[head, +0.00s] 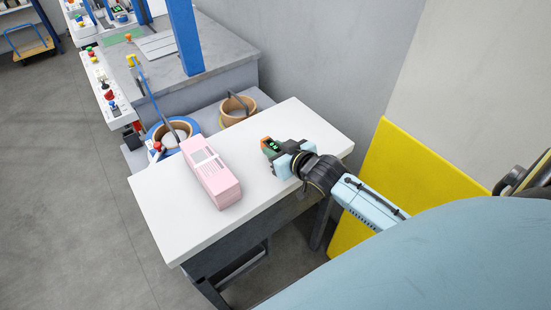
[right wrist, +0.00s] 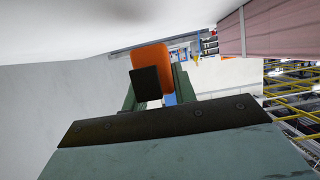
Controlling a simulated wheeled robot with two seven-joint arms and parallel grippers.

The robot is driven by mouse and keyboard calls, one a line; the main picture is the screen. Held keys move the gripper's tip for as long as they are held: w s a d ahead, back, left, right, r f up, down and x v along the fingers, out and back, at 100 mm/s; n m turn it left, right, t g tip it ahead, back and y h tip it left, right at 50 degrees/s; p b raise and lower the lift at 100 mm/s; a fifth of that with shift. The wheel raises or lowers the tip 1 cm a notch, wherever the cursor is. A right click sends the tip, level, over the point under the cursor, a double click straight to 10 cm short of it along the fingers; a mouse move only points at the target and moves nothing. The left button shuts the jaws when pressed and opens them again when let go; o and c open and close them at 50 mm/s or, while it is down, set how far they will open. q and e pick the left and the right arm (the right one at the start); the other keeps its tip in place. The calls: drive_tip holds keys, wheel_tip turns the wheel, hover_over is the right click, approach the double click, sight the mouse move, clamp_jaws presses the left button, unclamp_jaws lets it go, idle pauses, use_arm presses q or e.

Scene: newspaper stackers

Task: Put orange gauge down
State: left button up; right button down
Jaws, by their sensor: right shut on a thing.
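The orange gauge (head: 266,142) is at the tip of my right gripper (head: 273,149), over the right part of the white tabletop in the head view. The right gripper is shut on it. In the right wrist view the orange gauge (right wrist: 152,60) shows between the fingers, with a dark square part in front of its lower left. I cannot tell whether the gauge touches the tabletop. My left gripper is not in view.
A yellow panel (head: 385,190) leans at the right. The table's front is clear.

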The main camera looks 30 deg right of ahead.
drive_tip(key=shift+f+b, duration=0.3)
drive_tip(key=shift+f, duration=1.4)
drive_tip(key=shift+f, duration=0.1)
drive_tip(key=c, duration=1.1)
unclamp_jaws()
